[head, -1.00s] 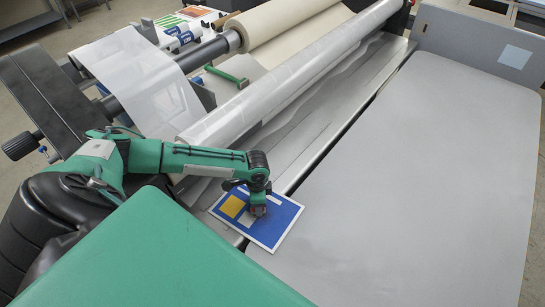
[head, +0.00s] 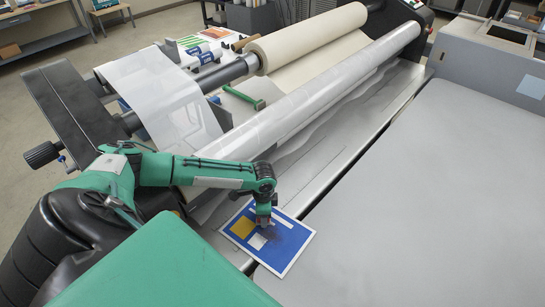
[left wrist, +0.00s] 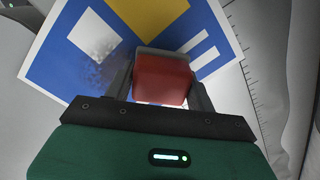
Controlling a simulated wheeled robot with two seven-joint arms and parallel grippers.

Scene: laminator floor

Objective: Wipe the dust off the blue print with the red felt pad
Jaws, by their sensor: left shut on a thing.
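The blue print (head: 282,250) lies flat at the near end of the machine's bed and overlaps the grey table edge. It has a white border, a yellow block, a white square and white bars. My left gripper (head: 263,219) is over its far part, pointing down. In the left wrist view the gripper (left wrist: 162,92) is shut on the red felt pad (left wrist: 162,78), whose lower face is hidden. I cannot tell whether the pad touches the print. Dark speckled dust (left wrist: 92,74) shows on the blue beside the white square. My right gripper is out of view.
A long clear film roller (head: 320,90) runs along the machine behind the print. A beige roll (head: 310,38) and a draped white sheet (head: 165,100) are further back. The wide grey table (head: 430,190) to the right is bare. A green panel (head: 160,270) fills the near left.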

